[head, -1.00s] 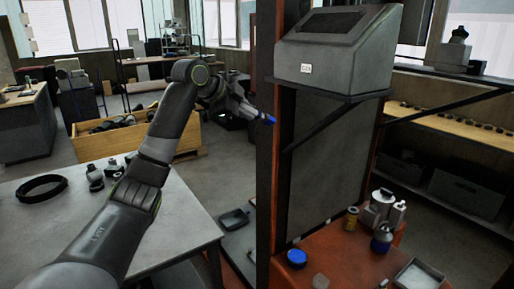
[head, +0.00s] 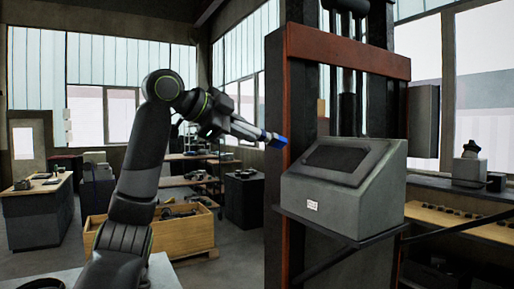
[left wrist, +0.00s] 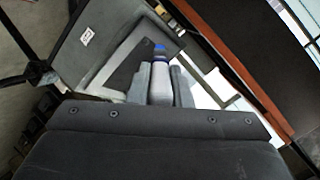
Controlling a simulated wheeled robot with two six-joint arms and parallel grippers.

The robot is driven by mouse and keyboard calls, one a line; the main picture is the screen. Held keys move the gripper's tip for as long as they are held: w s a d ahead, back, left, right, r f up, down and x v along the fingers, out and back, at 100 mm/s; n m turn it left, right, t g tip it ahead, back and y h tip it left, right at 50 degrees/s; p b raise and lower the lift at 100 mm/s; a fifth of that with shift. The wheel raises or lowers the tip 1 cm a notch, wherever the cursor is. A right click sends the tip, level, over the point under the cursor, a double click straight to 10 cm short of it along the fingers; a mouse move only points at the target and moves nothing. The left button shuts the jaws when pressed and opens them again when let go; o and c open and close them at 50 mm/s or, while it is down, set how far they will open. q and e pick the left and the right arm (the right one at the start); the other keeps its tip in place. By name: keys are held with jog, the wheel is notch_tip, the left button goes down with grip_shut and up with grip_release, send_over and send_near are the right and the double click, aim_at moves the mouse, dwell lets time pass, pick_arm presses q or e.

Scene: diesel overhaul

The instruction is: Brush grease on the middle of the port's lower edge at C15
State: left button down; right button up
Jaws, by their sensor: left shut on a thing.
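My left gripper (head: 262,135) is raised beside the orange and black press frame and is shut on a slim tool (left wrist: 160,84) with a pale body and blue end, seemingly the grease brush. The tool's blue end (head: 278,141) points right, toward the frame's left post. In the left wrist view the gripper (left wrist: 160,78) has a finger on each side of the tool. The port's lower edge cannot be made out, and no C15 mark is legible. A small white label (head: 312,207) on the grey console is unreadable. My right gripper is out of view.
The grey sloped console (head: 345,185) stands on a dark bracket shelf, right of and below the tool. The orange crossbeam (head: 345,50) is above. A wooden crate (head: 180,238) and a workbench (head: 38,210) stand behind at left. Windows line the back.

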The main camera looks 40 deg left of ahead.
pick_arm(q)
jog(key=shift+s+f, duration=0.15)
jog(key=shift+f, duration=0.6)
jog(key=shift+w+d+f+b, duration=0.3)
jog(key=shift+w+f, duration=0.4)
jog(key=shift+f, duration=0.05)
jog(key=shift+w+d+f+b, duration=0.25)
jog(key=shift+w+f+b, duration=0.05)
jog(key=shift+w+f, duration=0.4)
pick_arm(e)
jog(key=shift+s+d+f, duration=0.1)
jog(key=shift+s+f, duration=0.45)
pick_arm(q)
jog(key=shift+w+d+f, duration=0.1)
jog(key=shift+w+f, duration=0.15)
jog(key=shift+f, duration=0.2)
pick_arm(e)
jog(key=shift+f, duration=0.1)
